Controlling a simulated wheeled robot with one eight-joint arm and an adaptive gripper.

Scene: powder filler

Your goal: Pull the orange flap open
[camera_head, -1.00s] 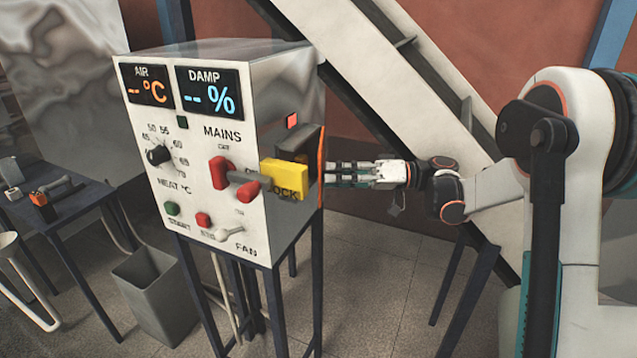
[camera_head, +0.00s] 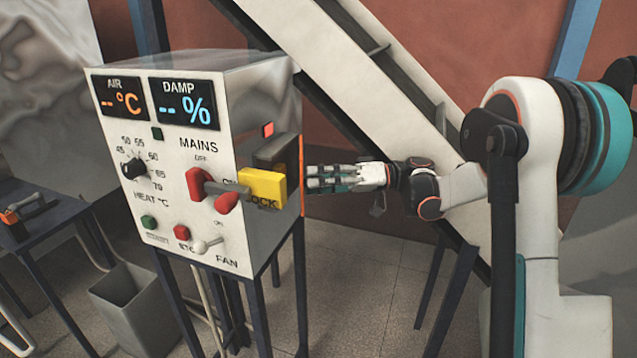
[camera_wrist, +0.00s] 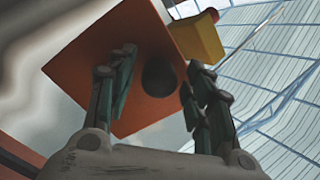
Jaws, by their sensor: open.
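The orange flap (camera_head: 302,158) shows edge-on at the right side of the grey control cabinet. In the wrist view the flap (camera_wrist: 90,62) is a flat orange square, tilted in the picture, with a dark round knob (camera_wrist: 160,77) on its face. My gripper (camera_head: 309,178) points left at the flap, its fingertips very close to it. In the wrist view my gripper (camera_wrist: 160,66) is open, with green-grey fingers on both sides of the knob. I cannot tell whether the fingers touch the knob or flap. The knob is hidden in the head view.
A yellow lock block (camera_head: 262,187) and a red mains handle (camera_head: 209,190) stick out from the cabinet (camera_head: 185,240). A sloping white chute (camera_head: 375,80) runs behind my arm. A grey bin (camera_head: 127,305) stands below left, near a dark table (camera_head: 55,225).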

